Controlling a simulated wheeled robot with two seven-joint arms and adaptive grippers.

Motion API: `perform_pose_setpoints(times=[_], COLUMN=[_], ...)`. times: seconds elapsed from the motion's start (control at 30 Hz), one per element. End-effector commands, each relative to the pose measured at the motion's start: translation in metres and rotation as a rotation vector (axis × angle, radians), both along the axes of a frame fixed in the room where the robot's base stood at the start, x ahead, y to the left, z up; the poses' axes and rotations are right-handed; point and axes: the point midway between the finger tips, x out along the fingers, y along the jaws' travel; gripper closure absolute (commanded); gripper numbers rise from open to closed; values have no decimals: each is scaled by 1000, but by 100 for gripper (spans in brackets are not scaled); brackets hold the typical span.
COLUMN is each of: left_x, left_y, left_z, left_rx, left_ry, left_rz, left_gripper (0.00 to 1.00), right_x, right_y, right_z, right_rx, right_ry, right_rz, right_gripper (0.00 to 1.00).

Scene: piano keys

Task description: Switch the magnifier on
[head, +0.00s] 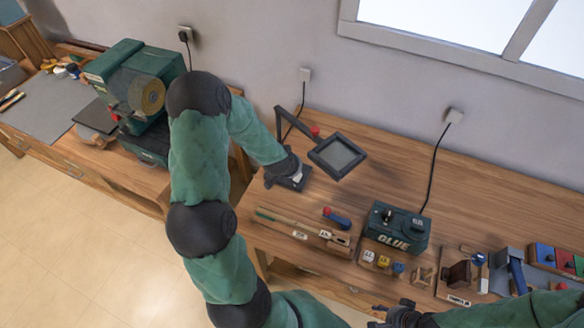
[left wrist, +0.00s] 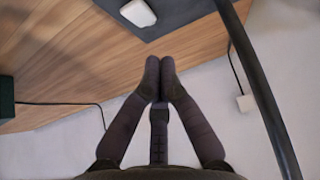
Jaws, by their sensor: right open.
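The magnifier is a dark square-framed lens (head: 338,155) on a jointed arm above the wooden table. Its dark base (head: 295,183) lies on the table with a white switch (head: 298,176) on top. In the left wrist view the white switch (left wrist: 138,13) sits on the dark base (left wrist: 178,14) at the top. My left gripper (left wrist: 160,70) has its fingertips together with nothing visible between them, apart from the switch in the picture. My right gripper (head: 392,312) is open at the bottom edge, away from the magnifier.
A green grinding machine (head: 140,95) is on the left bench. The magnifier's dark arm (left wrist: 262,90) passes close to my left gripper.

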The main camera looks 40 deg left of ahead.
Motion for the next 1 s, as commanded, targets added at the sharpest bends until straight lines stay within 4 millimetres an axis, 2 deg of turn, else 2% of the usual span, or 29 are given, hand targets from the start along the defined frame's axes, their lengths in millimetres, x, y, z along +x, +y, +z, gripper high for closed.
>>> perform_pose_setpoints(times=[0.1,0.3,0.8,1.0], left_x=[2,-2,-3,-3], left_y=[1,-1,-1,0], left_z=[-21,-40,-45,-51], left_rx=[-1,-1,1,12], left_ry=[3,1,-2,-29], left_rz=[2,1,1,2], left_gripper=[100,100,100,100], right_x=[0,0,0,0], right_y=[0,0,0,0], right_z=[-8,-13,-15,-32], right_rx=[0,0,0,0], right_ry=[0,0,0,0], right_rz=[0,0,0,0], right_gripper=[50,50,50,50])
